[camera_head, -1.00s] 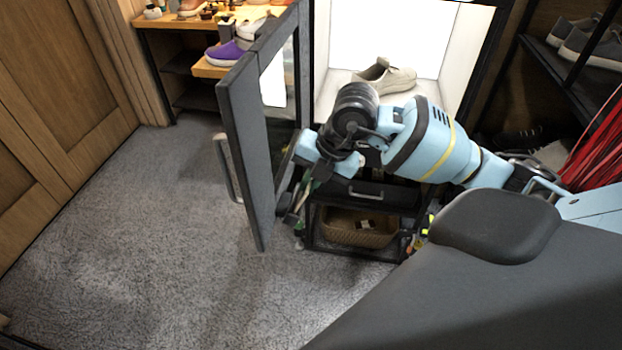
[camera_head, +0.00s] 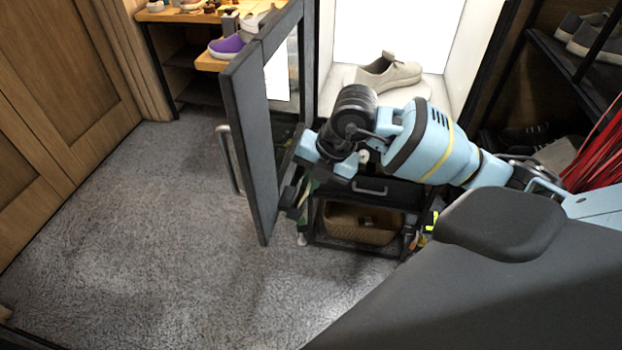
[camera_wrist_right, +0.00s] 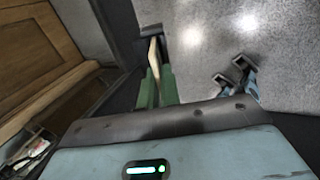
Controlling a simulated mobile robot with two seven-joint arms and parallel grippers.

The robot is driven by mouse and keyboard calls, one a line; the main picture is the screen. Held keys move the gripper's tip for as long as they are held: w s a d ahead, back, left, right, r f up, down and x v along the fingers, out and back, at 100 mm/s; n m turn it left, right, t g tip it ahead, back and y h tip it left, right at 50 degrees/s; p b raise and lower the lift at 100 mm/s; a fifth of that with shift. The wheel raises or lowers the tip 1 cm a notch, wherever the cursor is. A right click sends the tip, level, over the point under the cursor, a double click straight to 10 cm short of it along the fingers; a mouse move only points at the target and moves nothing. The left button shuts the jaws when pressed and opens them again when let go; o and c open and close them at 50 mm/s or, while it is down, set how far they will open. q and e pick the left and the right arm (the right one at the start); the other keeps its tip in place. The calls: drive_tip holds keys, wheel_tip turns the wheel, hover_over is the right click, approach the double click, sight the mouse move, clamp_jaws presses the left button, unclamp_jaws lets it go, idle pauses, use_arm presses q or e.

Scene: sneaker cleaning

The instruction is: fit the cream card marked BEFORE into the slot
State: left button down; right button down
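My right gripper (camera_head: 297,200) hangs at the end of my right arm, in front of the low black cart and beside the open grey door. Its dark fingers are small and partly lost against the dark cart, so its opening is unclear. In the right wrist view a thin pale strip (camera_wrist_right: 154,55) stands between two green parts (camera_wrist_right: 167,86) above the gripper body; I cannot tell whether it is the card. No BEFORE lettering is readable. No slot can be made out.
The grey door (camera_head: 249,150) stands open close left of my gripper. A lit white case holds a beige sneaker (camera_head: 388,74). The black cart carries a drawer and a wicker basket (camera_head: 360,226). A purple shoe (camera_head: 228,46) sits on a wooden shelf. Carpet at left is clear.

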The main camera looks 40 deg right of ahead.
drive_tip(key=c, duration=1.5)
unclamp_jaws()
drive_tip(key=shift+c, duration=0.2)
drive_tip(key=v, duration=0.7)
drive_tip(key=shift+r, duration=0.3)
drive_tip(key=shift+s+d, duration=0.1)
